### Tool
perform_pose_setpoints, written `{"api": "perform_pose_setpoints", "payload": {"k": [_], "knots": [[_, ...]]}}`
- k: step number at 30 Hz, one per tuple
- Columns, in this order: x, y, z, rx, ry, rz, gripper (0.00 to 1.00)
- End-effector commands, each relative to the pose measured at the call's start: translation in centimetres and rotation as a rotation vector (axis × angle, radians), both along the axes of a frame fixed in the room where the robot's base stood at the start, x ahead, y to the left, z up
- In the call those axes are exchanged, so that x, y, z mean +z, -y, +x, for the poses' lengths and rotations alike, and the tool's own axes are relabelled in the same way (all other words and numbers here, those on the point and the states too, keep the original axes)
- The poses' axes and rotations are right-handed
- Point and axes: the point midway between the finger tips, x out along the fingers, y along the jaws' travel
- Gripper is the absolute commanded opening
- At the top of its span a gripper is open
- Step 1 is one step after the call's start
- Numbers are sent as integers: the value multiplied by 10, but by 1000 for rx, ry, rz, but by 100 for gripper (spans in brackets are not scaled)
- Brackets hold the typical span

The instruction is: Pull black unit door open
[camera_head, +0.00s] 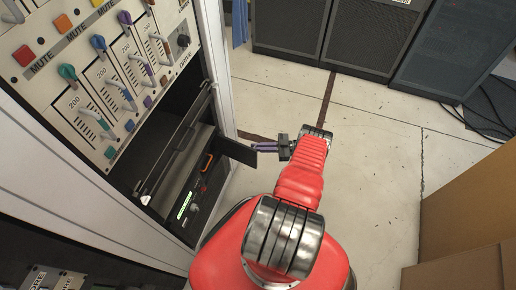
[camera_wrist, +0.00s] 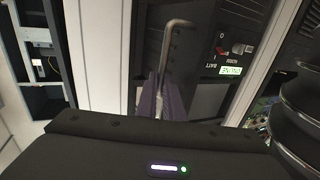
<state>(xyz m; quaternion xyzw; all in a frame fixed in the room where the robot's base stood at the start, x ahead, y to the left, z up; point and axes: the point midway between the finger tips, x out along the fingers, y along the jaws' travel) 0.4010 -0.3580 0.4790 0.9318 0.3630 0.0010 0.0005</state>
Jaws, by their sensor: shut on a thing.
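The black unit (camera_head: 200,190) sits low in the rack at the left of the head view, with a lit green display and small controls. Its black door (camera_head: 236,149) stands out from the rack front, swung partly open. In the wrist view, the purple fingers of my gripper (camera_wrist: 160,104) close around the lower part of a grey bent bar (camera_wrist: 172,50) at the door. The unit's display and red switch show to the right of it. The exact contact is partly hidden by the fingers.
A mixer panel (camera_head: 105,70) with coloured knobs and levers is above the black unit. Dark cabinets (camera_head: 375,35) stand at the back. Brown boxes (camera_head: 470,225) are at the right. The pale floor between is clear, apart from cables (camera_head: 487,110) at the far right.

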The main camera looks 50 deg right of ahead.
Motion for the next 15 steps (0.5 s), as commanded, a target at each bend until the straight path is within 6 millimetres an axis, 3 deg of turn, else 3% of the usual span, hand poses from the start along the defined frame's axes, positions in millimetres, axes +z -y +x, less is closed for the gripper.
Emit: {"api": "perform_pose_setpoints", "payload": {"k": [1, 2, 9, 15], "knots": [[-1, -1, 0, -1, -1, 1, 0], [-1, -1, 0, -1, -1, 1, 10], [-1, 1, -2, -7, -1, 0, 26], [-1, 2, -3, -8, -2, 1, 26]]}}
